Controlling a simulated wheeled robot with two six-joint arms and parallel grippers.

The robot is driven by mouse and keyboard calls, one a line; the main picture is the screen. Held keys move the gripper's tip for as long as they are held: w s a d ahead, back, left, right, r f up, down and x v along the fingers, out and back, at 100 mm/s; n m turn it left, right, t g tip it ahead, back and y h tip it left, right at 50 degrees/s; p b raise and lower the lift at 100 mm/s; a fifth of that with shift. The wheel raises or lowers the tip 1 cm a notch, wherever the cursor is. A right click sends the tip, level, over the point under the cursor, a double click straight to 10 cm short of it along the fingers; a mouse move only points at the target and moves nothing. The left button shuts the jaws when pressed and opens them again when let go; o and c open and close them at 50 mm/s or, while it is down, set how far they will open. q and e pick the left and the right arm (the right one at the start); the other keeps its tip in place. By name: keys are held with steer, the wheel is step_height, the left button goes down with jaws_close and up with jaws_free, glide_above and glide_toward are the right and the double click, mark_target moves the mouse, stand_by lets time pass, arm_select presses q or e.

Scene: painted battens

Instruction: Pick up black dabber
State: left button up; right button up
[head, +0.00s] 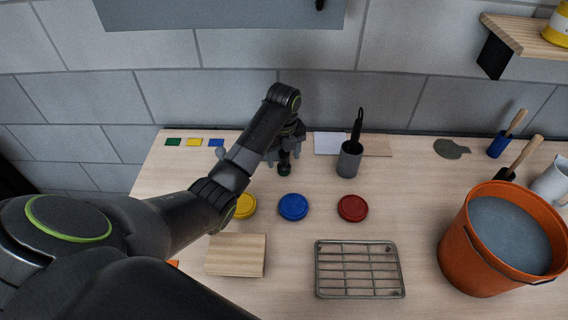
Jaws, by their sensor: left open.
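A small dark upright piece with a round foot, which looks like the black dabber (284,168), stands on the worktop behind the blue lid. My left gripper (284,154) is open and points down right over it, with its fingers around or just in front of its upper part. The gripper and wrist hide the top of the piece, and I cannot tell whether the fingers touch it. My right gripper is not in view.
A grey cup (349,161) with a black handle stands right of the gripper. Yellow (245,206), blue (293,207) and red (353,208) lids lie in front. A wire rack (359,270), wooden block (236,255) and orange bucket (462,252) are nearer.

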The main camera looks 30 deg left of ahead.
mark_target(284, 163)
arm_select(q)
steer(key=shift+w+f+p, duration=0.15)
steer(key=shift+f+p, duration=0.2)
steer(key=shift+f, duration=1.55)
steer(key=shift+c, duration=0.4)
steer(key=c, duration=1)
